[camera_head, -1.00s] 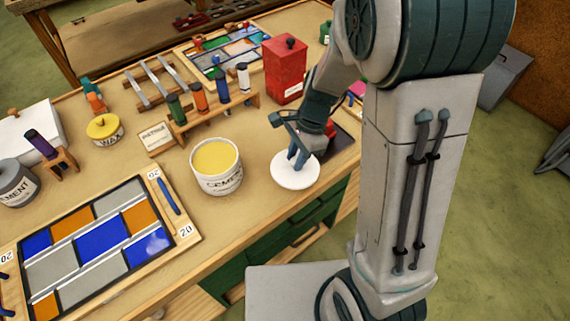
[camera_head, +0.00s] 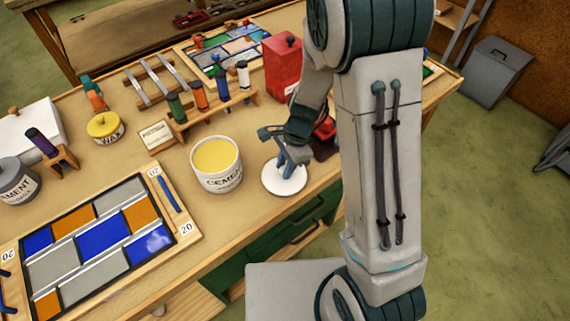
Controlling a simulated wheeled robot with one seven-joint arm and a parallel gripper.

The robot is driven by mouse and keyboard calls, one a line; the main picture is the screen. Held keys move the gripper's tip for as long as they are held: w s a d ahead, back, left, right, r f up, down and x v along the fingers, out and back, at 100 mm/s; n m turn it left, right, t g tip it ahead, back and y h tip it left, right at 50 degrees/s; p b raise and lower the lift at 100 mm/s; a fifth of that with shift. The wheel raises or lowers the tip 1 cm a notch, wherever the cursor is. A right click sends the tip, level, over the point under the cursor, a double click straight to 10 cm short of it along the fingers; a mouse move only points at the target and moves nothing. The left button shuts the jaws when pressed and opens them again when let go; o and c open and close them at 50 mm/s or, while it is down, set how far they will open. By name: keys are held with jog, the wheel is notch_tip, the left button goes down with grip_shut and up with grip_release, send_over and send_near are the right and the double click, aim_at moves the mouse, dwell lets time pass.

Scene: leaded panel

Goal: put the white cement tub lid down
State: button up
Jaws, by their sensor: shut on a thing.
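The white cement tub lid (camera_head: 284,183) is a round disc just right of the cement tub, near the bench's front edge. My gripper (camera_head: 283,160) is above it and shut on its top. The lid looks level and at or just above the bench top; I cannot tell whether it touches the wood. The white cement tub (camera_head: 218,179) stands open, with yellowish contents showing.
The leaded panel (camera_head: 98,241) lies in a wooden frame at front left. A rack of coloured tools (camera_head: 207,112) and a red box (camera_head: 281,65) stand behind. A yellow wax tin (camera_head: 104,128) is at left. My arm hides part of the right side.

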jog(key=o, duration=1)
jog(key=v, duration=1.1)
jog(key=shift+s+d+r+n+t+h+p, duration=0.1)
jog(key=shift+s+d+r+n+t+h, duration=0.5)
jog(key=shift+s+d+r+n, duration=1.2)
jog(key=shift+s+d+r+n+t+h+p, duration=0.1)
jog(key=shift+s+d+r+n+t+h, duration=0.25)
jog(key=shift+s+d+r+n+t, duration=1.4)
jog(key=shift+s+d+r+n+g+h+p, duration=0.1)
jog(key=shift+s+d+r+n+h, duration=0.6)
jog(key=shift+s+r+n, duration=2.05)
jog(key=shift+s+d+f+n+y, duration=0.25)
jog(key=shift+s+f+n, duration=0.15)
jog(key=shift+s+f, duration=0.25)
